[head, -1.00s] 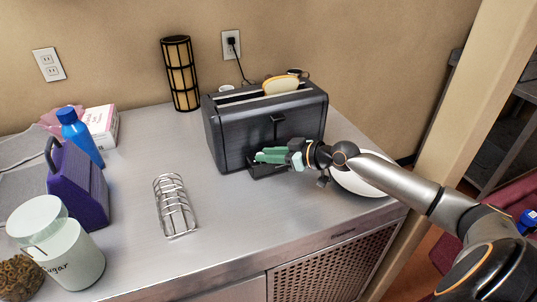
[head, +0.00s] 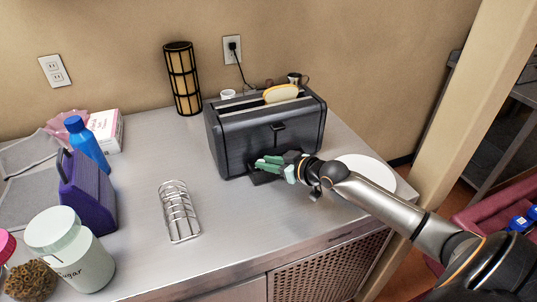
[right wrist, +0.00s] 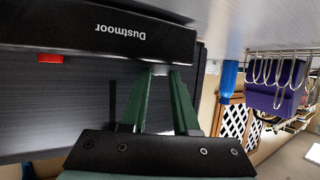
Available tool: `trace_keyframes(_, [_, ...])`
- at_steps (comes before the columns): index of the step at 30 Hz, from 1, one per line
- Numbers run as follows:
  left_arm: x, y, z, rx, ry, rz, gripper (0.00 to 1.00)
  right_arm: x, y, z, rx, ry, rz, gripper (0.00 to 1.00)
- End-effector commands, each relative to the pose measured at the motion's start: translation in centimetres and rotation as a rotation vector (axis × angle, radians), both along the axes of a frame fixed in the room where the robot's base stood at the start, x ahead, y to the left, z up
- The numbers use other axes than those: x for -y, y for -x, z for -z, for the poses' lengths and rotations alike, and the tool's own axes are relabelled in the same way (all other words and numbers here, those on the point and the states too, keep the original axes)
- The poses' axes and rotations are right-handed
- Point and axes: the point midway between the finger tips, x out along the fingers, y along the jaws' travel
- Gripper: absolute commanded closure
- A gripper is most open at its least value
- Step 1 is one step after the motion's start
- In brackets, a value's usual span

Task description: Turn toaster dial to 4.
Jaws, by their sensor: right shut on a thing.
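A black toaster (head: 240,150) stands on the metal counter with a bread slice (head: 281,93) in its top slot. My right gripper (head: 266,165) is at the low front of the toaster, its green fingers against the dark control ledge. In the right wrist view, the ledge (right wrist: 165,38) carries the label "Dustmoor", and a red button (right wrist: 37,59) shows beside it. The fingers (right wrist: 163,72) are close together with their tips hidden at the ledge, shut on a part of the toaster there. The dial and its number marks cannot be made out. My left gripper is out of view.
A white plate (head: 375,165) lies right of the toaster, under my right forearm. A wire toast rack (head: 179,212) stands front left. A sugar jar (head: 75,250), purple box (head: 88,195) and blue bottle (head: 86,145) are at the left. The counter's middle front is clear.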

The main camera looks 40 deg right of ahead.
Motion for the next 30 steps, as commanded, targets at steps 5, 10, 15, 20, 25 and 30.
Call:
trace_keyframes(5, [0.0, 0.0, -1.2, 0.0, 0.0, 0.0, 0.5, -0.4, 0.1, -0.2, 0.001, -0.008, 0.088, 1.0])
trace_keyframes(10, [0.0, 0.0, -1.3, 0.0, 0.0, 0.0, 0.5, -0.6, 0.1, 0.0, 0.002, -0.009, 0.176, 1.0])
trace_keyframes(15, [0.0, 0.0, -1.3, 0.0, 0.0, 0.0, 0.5, -0.9, 0.1, 0.0, 0.0, -0.01, 0.276, 1.0])
trace_keyframes(20, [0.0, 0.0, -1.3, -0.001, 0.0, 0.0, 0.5, -1.2, 0.0, 0.0, 0.0, -0.012, 0.383, 1.0])
trace_keyframes(25, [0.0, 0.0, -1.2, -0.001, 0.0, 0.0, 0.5, -1.5, 0.0, 0.1, -0.003, -0.01, 0.489, 1.0])
trace_keyframes(30, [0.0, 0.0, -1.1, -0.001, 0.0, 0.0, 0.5, -1.6, -0.1, 0.1, -0.002, -0.006, 0.569, 1.0])
